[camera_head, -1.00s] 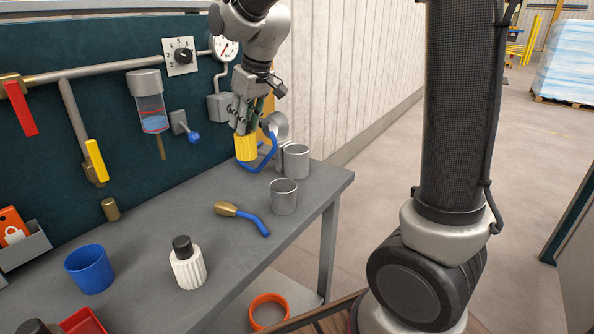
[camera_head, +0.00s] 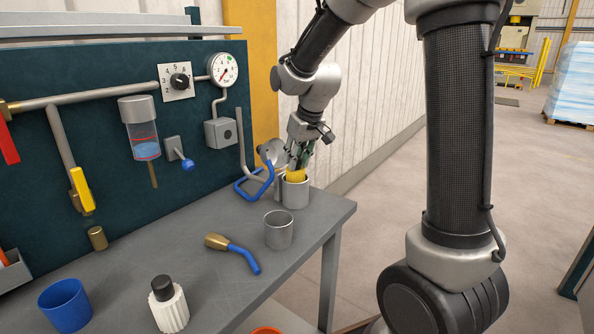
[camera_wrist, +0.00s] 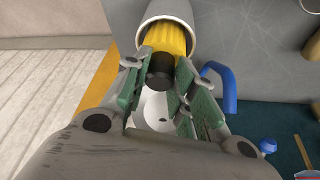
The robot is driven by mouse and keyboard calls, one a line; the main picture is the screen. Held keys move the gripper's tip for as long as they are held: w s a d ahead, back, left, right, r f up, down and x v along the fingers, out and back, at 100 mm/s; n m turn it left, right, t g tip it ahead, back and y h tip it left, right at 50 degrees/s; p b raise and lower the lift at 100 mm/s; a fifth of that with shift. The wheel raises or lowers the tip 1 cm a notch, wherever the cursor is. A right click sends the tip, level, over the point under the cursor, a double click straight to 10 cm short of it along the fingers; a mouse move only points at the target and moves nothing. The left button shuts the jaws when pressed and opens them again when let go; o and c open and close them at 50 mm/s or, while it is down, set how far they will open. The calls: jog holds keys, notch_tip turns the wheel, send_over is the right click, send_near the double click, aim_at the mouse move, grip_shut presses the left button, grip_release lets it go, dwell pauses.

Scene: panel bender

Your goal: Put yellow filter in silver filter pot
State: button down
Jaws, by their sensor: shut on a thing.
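The yellow filter (camera_head: 295,176) sits partly inside the mouth of the far silver pot (camera_head: 296,195), near the back right corner of the bench. Only its upper part shows above the rim. My gripper (camera_head: 299,163) is above the pot, shut on the filter's top. In the wrist view, the fingers (camera_wrist: 158,80) are around the filter's black cap (camera_wrist: 161,66). The yellow ribbed body (camera_wrist: 165,38) runs into the silver pot (camera_wrist: 166,10) there. How deep it sits is hidden. A second silver pot (camera_head: 278,231), open, stands nearer on the bench.
A blue hooked handle (camera_head: 254,188) and grey pipe are just left of the far pot. A brass-and-blue tool (camera_head: 234,252), white filter (camera_head: 168,305) and blue cup (camera_head: 65,305) lie nearer. The panel (camera_head: 100,160) stands behind; the bench's middle is mostly clear.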

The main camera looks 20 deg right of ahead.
jog(key=shift+f, duration=1.65)
jog(key=shift+f, duration=0.15)
jog(key=c, duration=1.2)
grip_release()
jog(key=shift+o, duration=0.2)
jog(key=shift+r, duration=0.4)
jog(key=v, duration=1.1)
jog(key=s+d+m, duration=0.1)
jog(key=s+d, duration=0.2)
jog(key=s, duration=1)
jog(key=s+d+m+h, duration=0.1)
jog(key=s+d, duration=0.2)
jog(key=s, duration=1)
jog(key=shift+d+f+m, duration=0.3)
jog(key=shift+d+f, duration=0.1)
